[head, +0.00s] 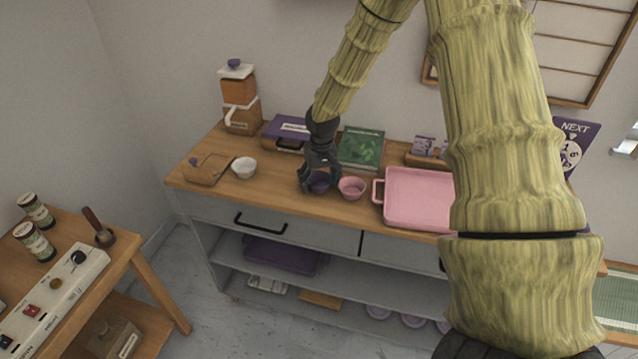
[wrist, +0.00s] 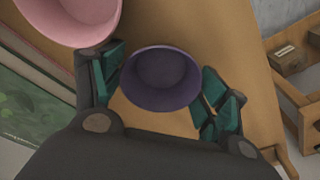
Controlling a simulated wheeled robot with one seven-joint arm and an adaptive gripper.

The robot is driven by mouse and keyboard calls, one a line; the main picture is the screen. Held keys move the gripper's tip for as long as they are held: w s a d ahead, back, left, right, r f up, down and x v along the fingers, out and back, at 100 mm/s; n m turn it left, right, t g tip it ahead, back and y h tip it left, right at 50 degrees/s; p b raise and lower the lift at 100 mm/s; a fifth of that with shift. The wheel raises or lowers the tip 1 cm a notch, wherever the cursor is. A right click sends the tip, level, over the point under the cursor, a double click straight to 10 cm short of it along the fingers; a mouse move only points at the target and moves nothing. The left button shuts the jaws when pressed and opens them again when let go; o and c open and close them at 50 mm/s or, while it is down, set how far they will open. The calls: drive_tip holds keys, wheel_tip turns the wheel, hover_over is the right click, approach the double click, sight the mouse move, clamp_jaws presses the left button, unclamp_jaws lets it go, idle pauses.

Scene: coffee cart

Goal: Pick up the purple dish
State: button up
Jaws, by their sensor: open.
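The purple dish (head: 319,184) is a small round bowl on the wooden counter, partly hidden by my gripper in the head view. In the wrist view the purple dish (wrist: 161,78) lies between the two green-padded fingers, with its open top facing the camera. My gripper (head: 320,180) points down over it. In the wrist view my gripper (wrist: 160,92) is open, with a visible gap on the right finger's side. The left finger looks close to the rim; I cannot tell whether it touches.
A pink bowl (head: 352,188) stands just right of the dish, close to a finger. A pink tray (head: 420,198) lies farther right. A white bowl (head: 244,168) and a wooden box (head: 207,168) stand left. A green book (head: 361,148) and purple box (head: 287,131) are behind.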

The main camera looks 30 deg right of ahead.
drive_tip(key=shift+f, duration=0.15)
drive_tip(key=c, duration=0.7)
